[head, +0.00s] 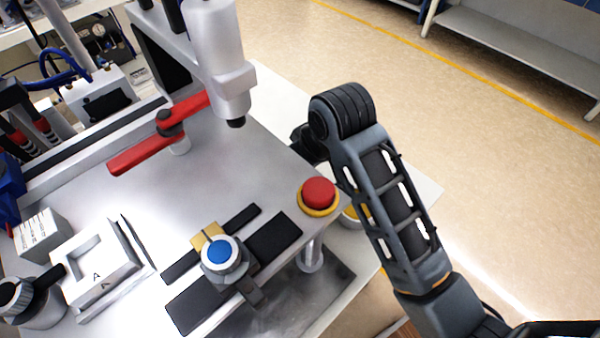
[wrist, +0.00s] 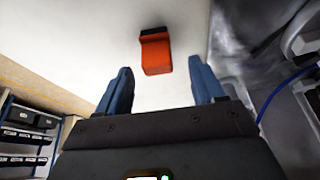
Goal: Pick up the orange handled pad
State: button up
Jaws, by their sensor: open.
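The orange handled pad (wrist: 157,57) shows in the wrist view as an orange block with a dark strip along its far edge. It lies on a white surface, upper middle of that view. My gripper (wrist: 160,78) is open, its two blue fingers apart on the left and right. The pad is ahead of the fingertips, roughly between their lines, and the gap between the fingers is empty. In the head view my arm reaches down at the right of the metal plate; the gripper is hidden there, and I cannot make out the pad.
In the head view a metal plate (head: 215,150) carries a red button (head: 318,192), a blue-topped knob (head: 219,251) and a red lever (head: 142,155). A grey column (head: 218,60) rises behind. Open floor (head: 450,130) lies to the right. Shelving (wrist: 25,135) shows in the wrist view.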

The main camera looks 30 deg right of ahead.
jog(key=shift+s+x, duration=0.15)
jog(key=shift+x, duration=0.8)
jog(key=shift+s+x, duration=0.1)
jog(key=shift+x, duration=0.9)
jog(key=shift+d+f, duration=0.1)
jog(key=shift+d, duration=0.05)
jog(key=shift+c, duration=0.3)
jog(key=c, duration=1)
